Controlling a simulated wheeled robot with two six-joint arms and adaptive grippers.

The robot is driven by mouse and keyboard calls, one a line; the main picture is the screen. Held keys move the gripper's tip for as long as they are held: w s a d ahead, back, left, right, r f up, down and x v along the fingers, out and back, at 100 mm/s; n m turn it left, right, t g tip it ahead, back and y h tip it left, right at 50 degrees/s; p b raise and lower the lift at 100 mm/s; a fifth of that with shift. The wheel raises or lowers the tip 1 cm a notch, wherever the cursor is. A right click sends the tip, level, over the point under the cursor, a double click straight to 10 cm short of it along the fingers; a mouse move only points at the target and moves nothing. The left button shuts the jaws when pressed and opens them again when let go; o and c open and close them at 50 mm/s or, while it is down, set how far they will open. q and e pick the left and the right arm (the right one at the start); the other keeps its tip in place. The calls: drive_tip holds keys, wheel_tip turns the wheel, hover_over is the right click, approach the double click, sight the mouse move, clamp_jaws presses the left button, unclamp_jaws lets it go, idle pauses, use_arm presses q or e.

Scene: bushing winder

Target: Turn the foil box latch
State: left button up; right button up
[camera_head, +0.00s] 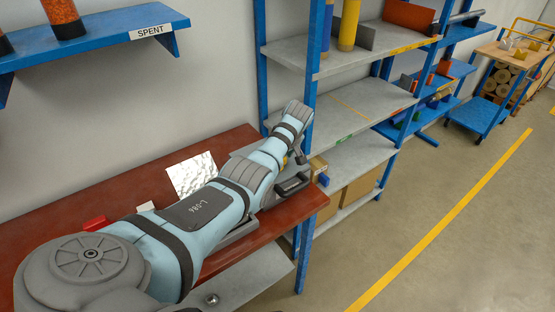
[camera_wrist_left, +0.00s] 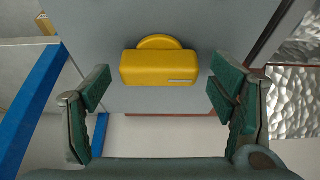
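In the left wrist view a yellow latch (camera_wrist_left: 158,68), a block with a rounded tab behind it, sits on a plain grey face (camera_wrist_left: 210,35) that looks like the box. My left gripper (camera_wrist_left: 162,90) is open, with one green-padded finger on each side of the latch and a visible gap to both. Nothing is between the pads but the latch, and I see no contact. In the head view my left arm reaches over the red-brown bench (camera_head: 60,205) and hides most of the box and the fingertips. My right gripper is not in view.
Crinkled foil (camera_head: 193,175) stands on the bench behind my arm; it also shows in the left wrist view (camera_wrist_left: 292,100). A red block (camera_head: 95,223) and a small white block (camera_head: 145,207) lie nearby. Blue-framed shelving (camera_head: 306,135) stands close to the right.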

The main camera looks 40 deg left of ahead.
use_arm(q)
drive_tip(key=v, duration=1.2)
